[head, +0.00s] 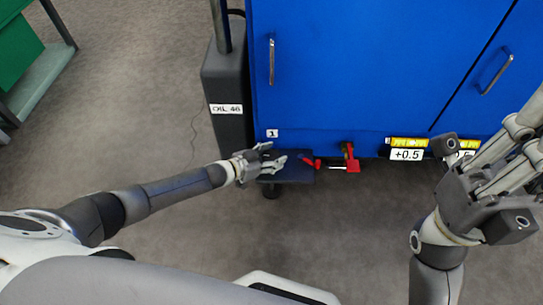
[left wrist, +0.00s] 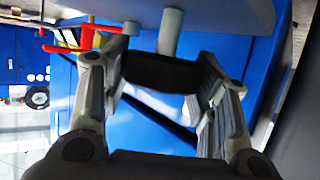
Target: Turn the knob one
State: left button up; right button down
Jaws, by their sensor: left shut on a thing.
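The small white label "1" (head: 272,133) is on the lower left of the blue cabinet front. A dark shelf (head: 300,174) sticks out below it. My left gripper (head: 278,163) reaches this shelf from the left. In the left wrist view its fingers are closed on both sides of a black knob (left wrist: 160,73) on a grey stem (left wrist: 170,32). In the head view I cannot clearly tell the knob from the gripper and shelf. My right gripper is at the right edge of the head view, away from the label; its fingertips are not clearly seen.
Red-handled parts (head: 350,160) hang just right of the shelf and also show in the left wrist view (left wrist: 88,38). A grey post base (head: 225,90) stands left of the blue cabinet (head: 350,60). A "+0.5" label (head: 407,155) is further right. The floor in front is clear.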

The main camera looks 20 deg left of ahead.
dwell(0.5)
pick_arm(q)
jog(key=o, duration=1)
jog(key=v, duration=1.2)
jog(key=shift+a, duration=0.1)
jog(key=shift+w, duration=0.1)
